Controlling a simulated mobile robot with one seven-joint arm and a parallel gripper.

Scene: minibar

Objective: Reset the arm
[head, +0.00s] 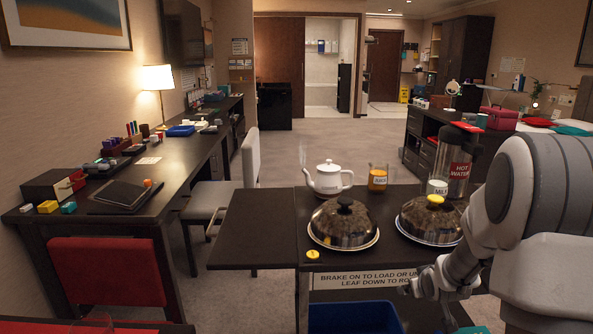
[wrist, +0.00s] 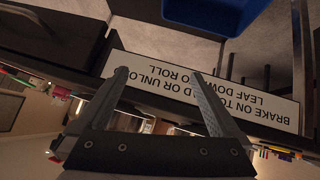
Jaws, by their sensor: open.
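My arm (head: 470,262) comes in from the right in the head view and reaches down in front of the trolley (head: 250,230). My gripper (wrist: 165,85) shows in the wrist view with its two fingers spread and nothing between them. The fingers point toward the trolley's white sign (wrist: 200,90), which appears upside down there. In the head view the arm's lower end is near the right part of that sign, and the fingers cannot be made out clearly.
The trolley carries two domed plates (head: 343,222) (head: 430,218), a white teapot (head: 328,178), a juice glass (head: 378,178), a milk glass (head: 437,186) and a hot-water flask (head: 459,168). A blue bin (head: 355,318) is below. A desk (head: 130,185) and chair stand left. Floor behind is clear.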

